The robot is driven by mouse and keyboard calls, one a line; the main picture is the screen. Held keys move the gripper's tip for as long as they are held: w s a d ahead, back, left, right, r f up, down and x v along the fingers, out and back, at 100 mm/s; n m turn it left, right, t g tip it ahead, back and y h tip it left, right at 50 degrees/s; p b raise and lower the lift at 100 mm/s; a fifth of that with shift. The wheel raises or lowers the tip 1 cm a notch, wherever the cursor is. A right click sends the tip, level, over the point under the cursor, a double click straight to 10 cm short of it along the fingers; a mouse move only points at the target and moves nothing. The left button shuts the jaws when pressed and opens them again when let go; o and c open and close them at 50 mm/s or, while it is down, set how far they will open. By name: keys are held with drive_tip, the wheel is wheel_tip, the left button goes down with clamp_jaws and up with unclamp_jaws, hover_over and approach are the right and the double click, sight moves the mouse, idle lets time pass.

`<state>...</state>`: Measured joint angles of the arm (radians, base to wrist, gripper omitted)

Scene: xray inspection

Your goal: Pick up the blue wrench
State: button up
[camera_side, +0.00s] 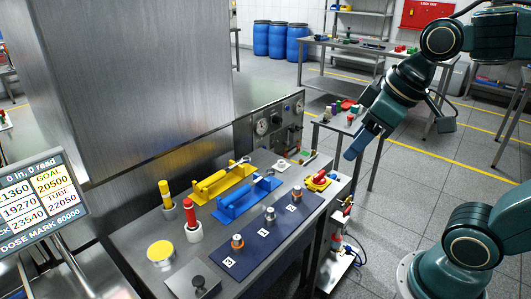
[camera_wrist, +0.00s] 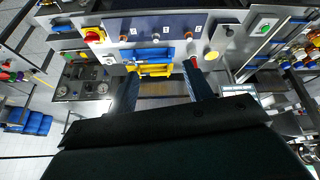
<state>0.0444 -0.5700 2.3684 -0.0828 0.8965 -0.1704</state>
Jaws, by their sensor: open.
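My gripper (camera_side: 360,142) is in the air to the right of the steel console, above its right edge, and is apart from everything. In the wrist view its two fingers stand wide apart with nothing between them (camera_wrist: 160,66). I see no clear wrench shape. A blue piece with a raised bar (camera_side: 246,197) lies on the console in front of a similar yellow piece (camera_side: 222,180). The blue piece shows beyond the fingertips in the wrist view (camera_wrist: 150,53). I cannot tell whether it is the blue wrench.
A dark blue numbered panel (camera_side: 262,240) with several metal knobs lies at the console front. Red (camera_side: 192,215) and yellow (camera_side: 166,195) upright handles and a yellow round button (camera_side: 160,252) stand left. A tall steel cabinet wall (camera_side: 130,80) rises behind. A small side table (camera_side: 345,128) holds small objects.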

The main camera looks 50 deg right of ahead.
drive_tip(key=w+d+f+n+g+y, duration=0.2)
drive_tip(key=w+n, duration=0.6)
drive_tip(key=w, duration=1.1)
drive_tip(key=w+d+f+n+y, duration=0.1)
drive_tip(key=w+d+f+n, duration=0.2)
drive_tip(key=w+f, duration=0.3)
drive_tip(key=w+d+f+n+g+y, duration=0.1)
drive_tip(key=w+d+f+n, duration=0.2)
drive_tip(key=f, duration=0.6)
drive_tip(key=w+n, duration=0.2)
drive_tip(key=w, duration=0.1)
drive_tip(key=shift+w+d, duration=0.15)
drive_tip(key=shift+w, duration=0.25)
hover_over(244, 186)
drive_tip(key=d, duration=0.2)
drive_tip(key=shift+s+f, duration=0.2)
drive_tip(key=shift+f, duration=1.8)
drive_tip(key=shift+s+f, duration=0.2)
drive_tip(key=shift+f, duration=1.75)
drive_tip(key=shift+f, duration=0.1)
